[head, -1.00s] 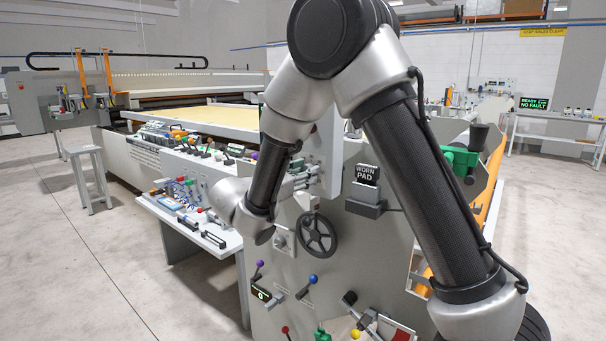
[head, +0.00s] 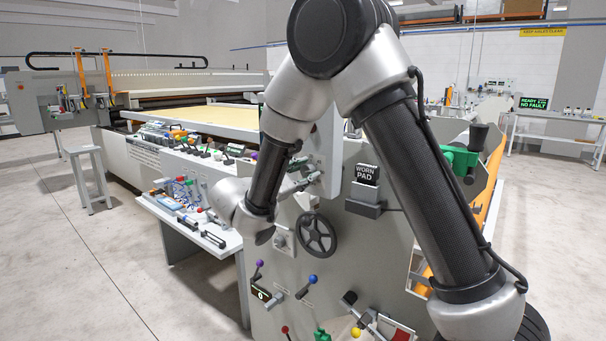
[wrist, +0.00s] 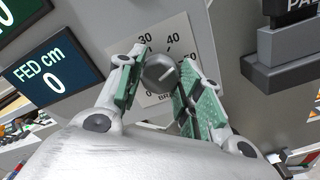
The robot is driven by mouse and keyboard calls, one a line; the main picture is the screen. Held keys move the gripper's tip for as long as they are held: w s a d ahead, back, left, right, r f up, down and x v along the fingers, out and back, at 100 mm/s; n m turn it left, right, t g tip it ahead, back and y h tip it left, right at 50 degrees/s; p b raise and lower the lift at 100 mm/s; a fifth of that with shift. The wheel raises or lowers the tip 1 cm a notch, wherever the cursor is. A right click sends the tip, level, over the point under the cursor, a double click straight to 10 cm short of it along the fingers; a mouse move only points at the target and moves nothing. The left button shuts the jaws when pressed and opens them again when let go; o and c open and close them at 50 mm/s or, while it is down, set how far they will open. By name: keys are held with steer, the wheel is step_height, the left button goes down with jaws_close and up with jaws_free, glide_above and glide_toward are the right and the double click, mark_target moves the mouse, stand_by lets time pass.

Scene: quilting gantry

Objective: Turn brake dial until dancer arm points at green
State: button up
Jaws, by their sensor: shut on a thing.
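The brake dial (wrist: 155,66) is a dark round knob with a pale pointer line, on a white scale plate (wrist: 179,31) with printed numbers. My gripper (wrist: 158,80) has its green-padded fingers on both sides of the knob and is shut on it. The pointer line slants up to the right; its exact reading is unclear. In the head view my gripper (head: 303,183) is at the grey panel and the dial is hidden. A dark and silver arm (head: 350,300) low on the panel may be the dancer arm. I cannot make out a green mark beside it.
A black handwheel (head: 317,235) and several coloured-knob levers sit below my gripper. A WORN PAD sign (head: 367,174) stands on a bracket to the right. A FED cm display (wrist: 50,76) reads 0. A side table (head: 190,222) with small items stands left.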

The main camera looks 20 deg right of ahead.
steer(key=o, duration=1)
steer(key=shift+o, duration=0.2)
steer(key=shift+s+a, duration=0.1)
steer(key=v, duration=1.1)
steer(key=shift+s+a, duration=0.25)
steer(key=shift+a, duration=0.05)
